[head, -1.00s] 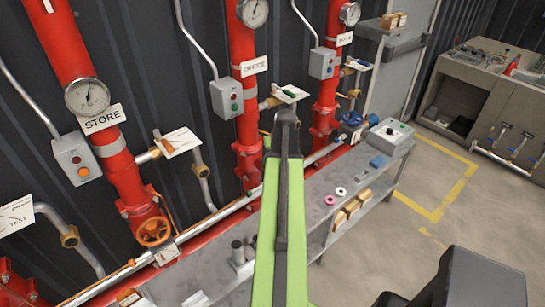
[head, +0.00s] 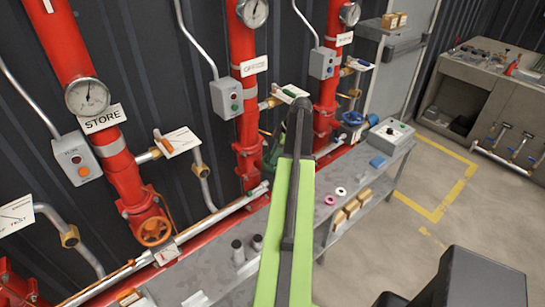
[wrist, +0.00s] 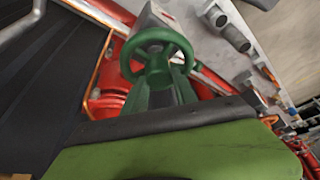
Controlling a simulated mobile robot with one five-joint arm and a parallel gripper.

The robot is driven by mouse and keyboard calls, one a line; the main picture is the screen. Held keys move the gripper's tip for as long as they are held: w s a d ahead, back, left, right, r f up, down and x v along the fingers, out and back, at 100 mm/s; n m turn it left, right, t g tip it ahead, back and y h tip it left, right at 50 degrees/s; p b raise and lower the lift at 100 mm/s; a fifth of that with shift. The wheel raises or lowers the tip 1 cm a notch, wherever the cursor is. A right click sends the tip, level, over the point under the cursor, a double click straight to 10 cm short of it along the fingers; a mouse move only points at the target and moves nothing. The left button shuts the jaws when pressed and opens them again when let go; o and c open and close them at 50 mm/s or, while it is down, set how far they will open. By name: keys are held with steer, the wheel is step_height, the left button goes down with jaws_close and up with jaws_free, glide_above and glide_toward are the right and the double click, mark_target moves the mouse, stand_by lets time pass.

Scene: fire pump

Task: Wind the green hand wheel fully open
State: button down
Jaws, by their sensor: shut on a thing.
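The green hand wheel (wrist: 160,55) shows near the top middle of the wrist view, with its spokes facing me. In the head view only a dark green part of the valve (head: 270,155) shows beside my arm, in front of the middle red pipe. My gripper (head: 297,118) is at the far end of my arm, close to the wheel, and is shut on it. My arm hides the fingertips and the exact place of the grip.
Red pipes with gauges line the wall. An orange wheel (head: 154,231) is at the left and a blue wheel (head: 351,118) at the right. A grey bench (head: 325,225) with small boxes runs below. The floor at the right is open.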

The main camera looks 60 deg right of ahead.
steer(key=shift+n, duration=0.6)
steer(key=shift+w+d+n+g+y, duration=0.15)
steer(key=shift+n+g+y, duration=0.35)
steer(key=shift+n, duration=0.7)
steer(key=shift+n+g+y, duration=0.3)
steer(key=shift+n, duration=0.8)
steer(key=n, duration=0.1)
steer(key=n+g, duration=0.1)
steer(key=n, duration=0.1)
steer(key=shift+s+a, duration=0.2)
steer(key=c, duration=1.1)
jaws_free()
